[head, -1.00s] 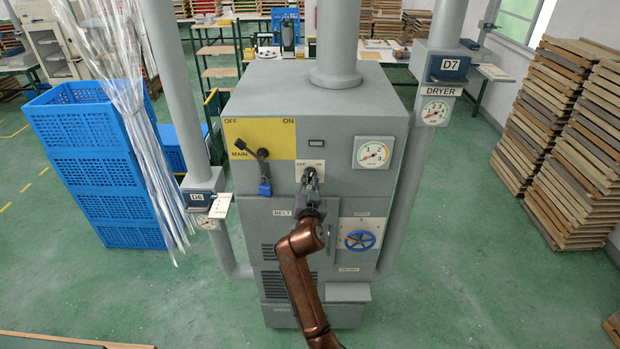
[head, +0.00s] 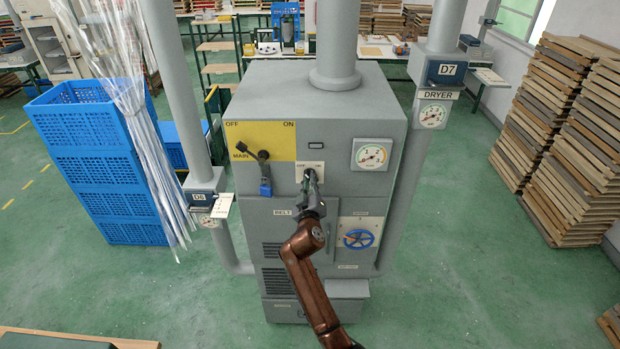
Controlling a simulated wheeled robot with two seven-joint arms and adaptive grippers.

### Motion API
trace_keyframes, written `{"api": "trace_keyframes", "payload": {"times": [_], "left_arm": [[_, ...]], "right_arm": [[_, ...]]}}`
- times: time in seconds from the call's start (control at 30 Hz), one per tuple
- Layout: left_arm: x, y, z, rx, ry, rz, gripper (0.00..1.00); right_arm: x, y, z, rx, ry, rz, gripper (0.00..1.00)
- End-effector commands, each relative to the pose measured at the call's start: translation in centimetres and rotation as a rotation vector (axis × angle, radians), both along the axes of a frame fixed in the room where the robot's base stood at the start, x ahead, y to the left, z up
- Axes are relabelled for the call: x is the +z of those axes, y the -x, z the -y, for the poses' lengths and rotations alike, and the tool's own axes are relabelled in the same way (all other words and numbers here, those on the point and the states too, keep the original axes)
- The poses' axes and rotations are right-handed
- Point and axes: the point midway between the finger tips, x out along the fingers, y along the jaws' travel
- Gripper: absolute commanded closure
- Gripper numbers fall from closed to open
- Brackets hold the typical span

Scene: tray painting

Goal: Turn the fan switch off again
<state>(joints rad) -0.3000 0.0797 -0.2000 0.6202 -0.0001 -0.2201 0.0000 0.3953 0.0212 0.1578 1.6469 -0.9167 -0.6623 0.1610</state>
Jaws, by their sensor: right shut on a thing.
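The fan switch sits on a small cream plate (head: 320,172) on the front of the grey machine cabinet (head: 340,100), below a small dark indicator. My right gripper (head: 309,178) reaches up from below and is shut on the switch's lever. Its fingers cover most of the lever, so the lever's exact position is hard to see. A yellow panel (head: 275,133) marked OFF, ON and MAIN is to the left, with a black lever (head: 240,147) tilted toward OFF and a blue padlock-like part (head: 265,188). My left gripper is not in view.
Pipes flank the cabinet, with box D6 (head: 203,193) and box D7 (head: 447,70). Blue crates (head: 95,160) stand left, stacked wooden trays (head: 560,140) right.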

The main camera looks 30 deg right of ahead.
Motion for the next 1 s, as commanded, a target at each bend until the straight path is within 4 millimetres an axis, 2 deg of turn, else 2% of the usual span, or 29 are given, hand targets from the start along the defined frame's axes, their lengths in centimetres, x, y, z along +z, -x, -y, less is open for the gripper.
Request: {"api": "trace_keyframes", "payload": {"times": [0.4,0.9,0.93,1.0], "left_arm": [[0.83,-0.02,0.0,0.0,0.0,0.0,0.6],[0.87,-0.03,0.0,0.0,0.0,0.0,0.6],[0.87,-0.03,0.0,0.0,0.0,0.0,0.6],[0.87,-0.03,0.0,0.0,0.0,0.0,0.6]], "right_arm": [[-0.01,-0.03,-0.04,0.001,0.141,-0.087,1.0],[-0.04,-0.02,-0.05,0.001,0.157,-0.096,1.0],[-0.04,-0.02,-0.05,0.001,0.157,-0.096,0.88],[-0.04,-0.03,-0.05,0.001,0.157,-0.096,0.83]]}}
